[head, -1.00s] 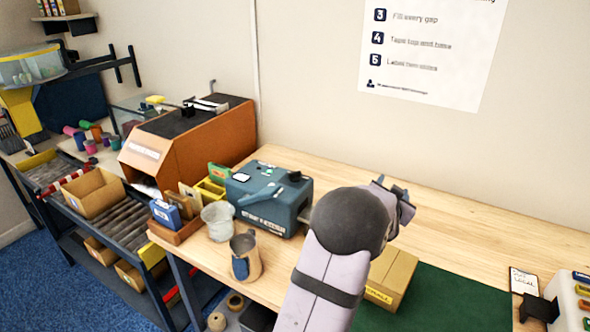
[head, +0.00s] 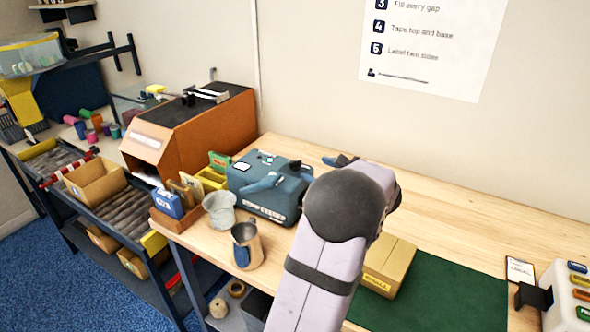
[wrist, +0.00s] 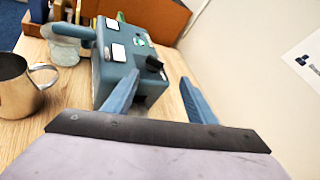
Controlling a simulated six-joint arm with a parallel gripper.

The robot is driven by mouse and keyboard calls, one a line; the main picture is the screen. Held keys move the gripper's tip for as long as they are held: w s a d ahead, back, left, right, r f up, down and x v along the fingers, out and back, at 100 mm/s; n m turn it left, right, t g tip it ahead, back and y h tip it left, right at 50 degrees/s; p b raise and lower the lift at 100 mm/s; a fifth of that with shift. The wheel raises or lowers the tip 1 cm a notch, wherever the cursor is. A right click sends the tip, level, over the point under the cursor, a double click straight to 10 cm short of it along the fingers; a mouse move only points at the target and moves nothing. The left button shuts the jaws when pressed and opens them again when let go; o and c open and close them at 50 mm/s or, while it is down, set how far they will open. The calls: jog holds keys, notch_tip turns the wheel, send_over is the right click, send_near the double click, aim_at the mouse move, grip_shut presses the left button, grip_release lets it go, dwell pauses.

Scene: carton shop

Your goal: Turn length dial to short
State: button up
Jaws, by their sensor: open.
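A blue-grey machine (head: 270,188) stands on the wooden bench, left of my arm. It also shows in the wrist view (wrist: 112,72), with white label plates and a green mark on top. A small black knob (wrist: 153,63) sits on its near upper side in the wrist view; it may be the length dial, but its setting is too small to read. In the head view a small dark part (head: 295,165) shows on the machine's top right. My gripper (wrist: 158,78) is open and empty, its blue fingers pointing towards the knob's side of the machine. In the head view my arm partly hides the gripper (head: 342,161).
A metal jug (head: 247,245) and a pale grey pot (head: 219,210) stand close in front of the machine. An orange-brown machine (head: 190,130) is behind left. The bench along the wall is clear.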

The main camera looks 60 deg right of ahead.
aim_at(296, 163)
jog(key=w+f+b, duration=0.1)
jog(key=w+f+m+t, duration=0.1)
jog(key=w+f+m+t+b, duration=0.1)
jog(key=shift+w+d+f+h+b, duration=0.1)
jog(key=shift+d+f+h+b, duration=0.2)
jog(key=shift+d+b, duration=0.1)
jog(key=shift+w+d+m+t+h+b, duration=0.25)
jog(key=shift+w+m+t+h+b, duration=0.35)
jog(key=shift+m, duration=0.5)
jog(key=shift+s, duration=0.1)
jog(key=shift+w+d, duration=0.15)
jog(key=shift+w, duration=0.25)
jog(key=shift+p+x, duration=1.2)
jog(key=shift+x, duration=2)
jog(key=c, duration=1.1)
